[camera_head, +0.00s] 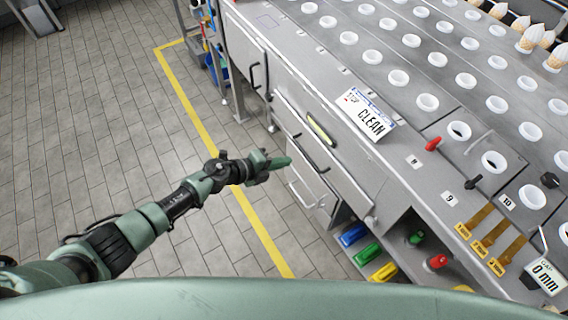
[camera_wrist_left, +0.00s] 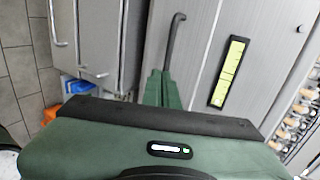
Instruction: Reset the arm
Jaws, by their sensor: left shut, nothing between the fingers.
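My left arm reaches in from the left in the head view. Its green gripper (camera_head: 284,162) is shut and empty, in front of the grey cabinet's drawer fronts. In the left wrist view the closed green fingers (camera_wrist_left: 160,88) point toward a cabinet front, close to the lower end of a dark bar handle (camera_wrist_left: 174,40); I cannot tell whether they touch it. My right gripper is in neither view.
A steel counter (camera_head: 400,60) with rows of white cups and a CLEAN sign (camera_head: 368,113) fills the right. Blue (camera_head: 353,234), green (camera_head: 367,254) and yellow (camera_head: 384,272) items sit on a low shelf. Tiled floor (camera_head: 90,130) with a yellow line (camera_head: 205,135) is clear at left.

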